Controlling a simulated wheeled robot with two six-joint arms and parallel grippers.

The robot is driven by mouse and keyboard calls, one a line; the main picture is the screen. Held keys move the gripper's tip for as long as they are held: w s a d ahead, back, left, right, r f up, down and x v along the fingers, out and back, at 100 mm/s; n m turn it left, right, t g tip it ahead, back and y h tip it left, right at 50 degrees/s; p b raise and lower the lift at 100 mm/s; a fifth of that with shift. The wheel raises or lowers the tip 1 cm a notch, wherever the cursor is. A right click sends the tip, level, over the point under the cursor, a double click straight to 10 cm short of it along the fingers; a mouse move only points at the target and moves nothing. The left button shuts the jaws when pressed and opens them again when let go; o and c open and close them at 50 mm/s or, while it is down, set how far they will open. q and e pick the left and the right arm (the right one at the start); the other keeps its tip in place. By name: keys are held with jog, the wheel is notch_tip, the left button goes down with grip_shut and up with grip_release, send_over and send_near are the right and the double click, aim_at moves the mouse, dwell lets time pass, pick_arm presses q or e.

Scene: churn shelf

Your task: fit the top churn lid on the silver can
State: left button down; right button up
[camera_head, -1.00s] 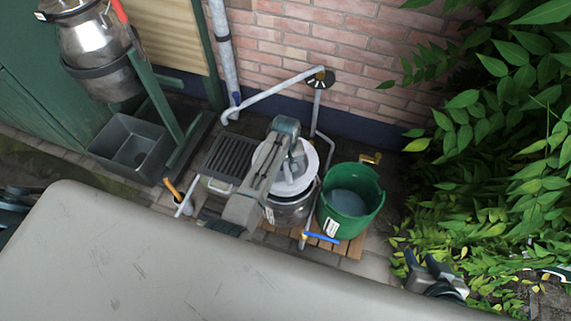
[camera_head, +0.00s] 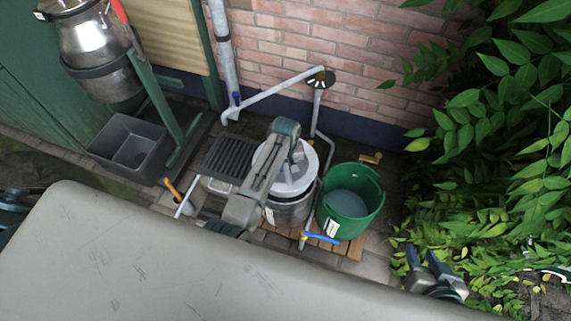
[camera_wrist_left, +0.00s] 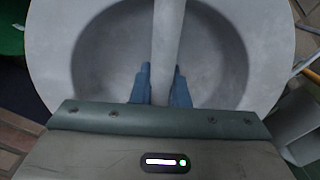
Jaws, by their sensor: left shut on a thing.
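A pale grey-white round lid (camera_head: 268,157) with a recessed middle and a bar handle sits over a silver can (camera_head: 290,211) on the ground. My left gripper (camera_head: 293,164) reaches over the lid from the front. In the left wrist view my left gripper (camera_wrist_left: 161,86) is shut on the bar handle of the lid (camera_wrist_left: 266,35). The gripper and arm hide part of the lid, and I cannot tell whether the lid touches the can's rim all round. My right gripper (camera_head: 423,263) is empty at the lower right, its fingers apart.
A green bucket (camera_head: 366,217) stands close right of the can, near a wooden slatted base (camera_head: 349,247). A pipe (camera_head: 270,95) runs behind. A dark grate (camera_head: 228,157) lies left. A silver churn (camera_head: 84,40) hangs above a grey basin (camera_head: 124,146). Leaves (camera_head: 500,120) crowd the right.

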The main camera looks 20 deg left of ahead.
pick_arm(q)
jog(key=shift+r, duration=0.15)
dwell(0.5)
jog(key=shift+p, duration=0.55)
jog(key=shift+f, duration=0.5)
jog(key=shift+f+b, duration=1.05)
jog(key=shift+f, duration=1.15)
dwell(0.8)
jog(key=shift+f, duration=0.35)
jog(key=shift+f+b, duration=0.5)
jog(key=shift+f, duration=0.35)
dwell(0.4)
jog(key=c, duration=1.3)
grip_release()
